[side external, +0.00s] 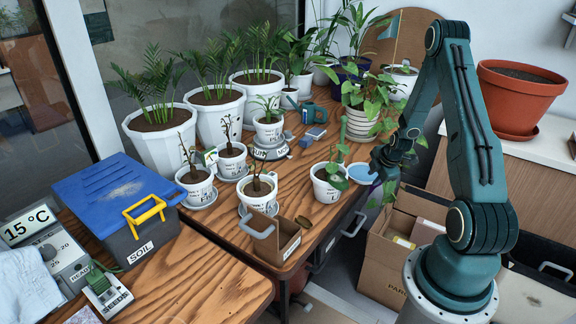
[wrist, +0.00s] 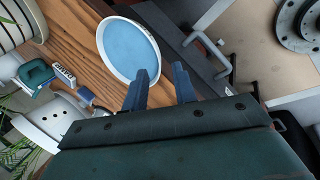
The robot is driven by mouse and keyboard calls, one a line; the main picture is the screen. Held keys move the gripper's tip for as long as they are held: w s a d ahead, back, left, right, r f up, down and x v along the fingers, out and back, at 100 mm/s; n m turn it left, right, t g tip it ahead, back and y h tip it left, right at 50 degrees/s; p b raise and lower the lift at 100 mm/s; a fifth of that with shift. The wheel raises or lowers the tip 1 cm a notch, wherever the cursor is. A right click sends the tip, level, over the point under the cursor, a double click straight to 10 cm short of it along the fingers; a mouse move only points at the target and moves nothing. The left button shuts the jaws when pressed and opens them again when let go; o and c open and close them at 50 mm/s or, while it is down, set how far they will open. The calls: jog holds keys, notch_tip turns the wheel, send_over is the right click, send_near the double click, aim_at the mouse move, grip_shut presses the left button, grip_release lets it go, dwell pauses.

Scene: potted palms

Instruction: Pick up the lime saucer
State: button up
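A round saucer with a white rim and pale blue inside (side external: 361,174) is at the table's right edge, right of the small pot marked with an L (side external: 326,187). I take it as the lime saucer; its label is not visible. It also shows in the wrist view (wrist: 128,46), over the wooden table. My gripper (side external: 380,169) is close beside the saucer's right side. In the wrist view my gripper's fingers (wrist: 161,88) are apart with nothing seen between them. The left finger overlaps the saucer's near rim in the picture; I cannot tell whether they touch.
Several small pots with bare plants stand on saucers on the table (side external: 224,251). A striped pot (side external: 362,126) and a scale (side external: 270,146) stand farther back. A cardboard box (side external: 375,258) is below the table's right edge. A small open box (side external: 276,240) is at the front.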

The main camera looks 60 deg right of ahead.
aim_at(369, 182)
jog(key=shift+x, duration=1.75)
jog(key=shift+w, duration=0.1)
grip_shut()
